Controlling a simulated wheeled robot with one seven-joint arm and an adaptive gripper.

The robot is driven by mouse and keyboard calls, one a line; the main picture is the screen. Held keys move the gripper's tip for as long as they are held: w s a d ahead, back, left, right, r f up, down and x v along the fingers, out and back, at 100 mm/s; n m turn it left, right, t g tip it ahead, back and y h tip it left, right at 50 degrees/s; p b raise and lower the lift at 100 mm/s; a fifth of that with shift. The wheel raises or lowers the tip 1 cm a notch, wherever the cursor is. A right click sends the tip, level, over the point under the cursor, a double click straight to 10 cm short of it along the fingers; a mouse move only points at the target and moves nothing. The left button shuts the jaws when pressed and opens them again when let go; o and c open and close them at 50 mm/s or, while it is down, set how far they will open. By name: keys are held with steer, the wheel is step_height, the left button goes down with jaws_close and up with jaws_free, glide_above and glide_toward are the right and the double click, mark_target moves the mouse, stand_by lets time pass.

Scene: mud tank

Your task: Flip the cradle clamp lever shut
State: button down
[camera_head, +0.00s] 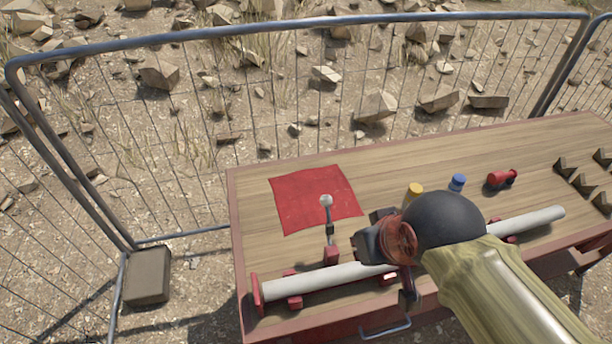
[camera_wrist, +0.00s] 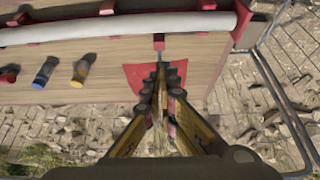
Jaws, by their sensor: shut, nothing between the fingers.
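The clamp lever (camera_head: 329,228) stands upright in the head view, with a pale ball knob on top and a red base beside the grey pipe (camera_head: 335,277). The pipe lies in red cradle supports (camera_head: 294,302) along the table's front. My gripper (camera_head: 364,243) is to the right of the lever, apart from it in the head view; its fingertips are partly hidden by my arm. In the wrist view my gripper (camera_wrist: 161,75) is shut and empty.
A red cloth (camera_head: 300,205) lies flat behind the lever. A yellow item (camera_head: 413,191), a blue item (camera_head: 457,183) and a red one (camera_head: 500,179) stand further right. Dark brackets (camera_head: 580,182) sit at the far right. A mesh fence (camera_head: 200,110) runs behind the table.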

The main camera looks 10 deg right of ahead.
steer(key=shift+d, duration=0.1)
steer(key=w+r+g+p, duration=0.1)
steer(key=w+r+p, duration=0.3)
steer(key=w+p, duration=0.35)
steer(key=w+r+g+p, duration=0.1)
steer(key=w+r+p, duration=0.2)
steer(key=w+p, duration=0.4)
steer(key=w+f+g+p, duration=0.1)
steer(key=w+f+p, duration=0.3)
steer(key=w, duration=0.3)
steer(key=w+f+n+g+p, duration=0.1)
steer(key=w+f+p, duration=0.3)
steer(key=w+p, duration=0.2)
steer(key=shift+w+y+p, duration=0.3)
steer(key=shift+w+p, duration=0.05)
steer(key=shift+w, duration=0.25)
steer(key=shift+f, duration=0.1)
